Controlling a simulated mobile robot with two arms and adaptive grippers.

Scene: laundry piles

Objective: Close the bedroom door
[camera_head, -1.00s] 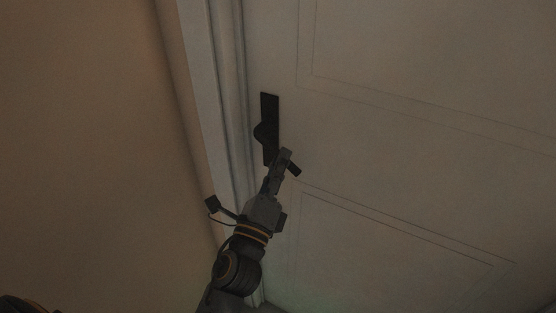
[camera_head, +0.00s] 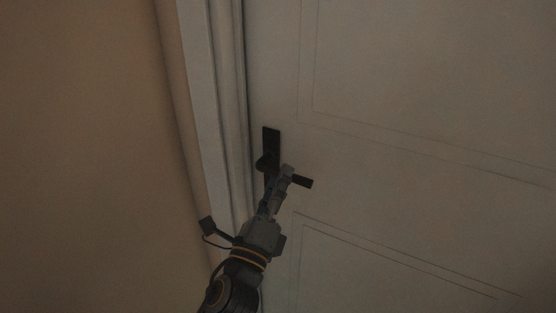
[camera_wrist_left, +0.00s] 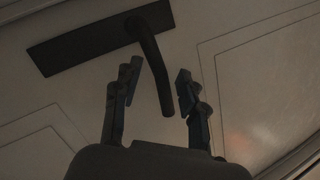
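The white panelled bedroom door (camera_head: 400,100) fills the right of the head view, its edge beside the white frame (camera_head: 215,100). A narrow dark line runs between them; I cannot tell whether the door is fully shut. The black handle plate (camera_head: 271,138) is near that edge, and its lever (camera_head: 303,182) points right and slightly down. My left gripper (camera_head: 286,173) is at the lever. In the left wrist view, the gripper (camera_wrist_left: 157,88) is open, with the lever (camera_wrist_left: 152,65) between its fingers and gaps on both sides. My right gripper is not in view.
A plain brownish wall (camera_head: 80,150) takes up the left of the head view, next to the frame. The door face right of the handle is clear.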

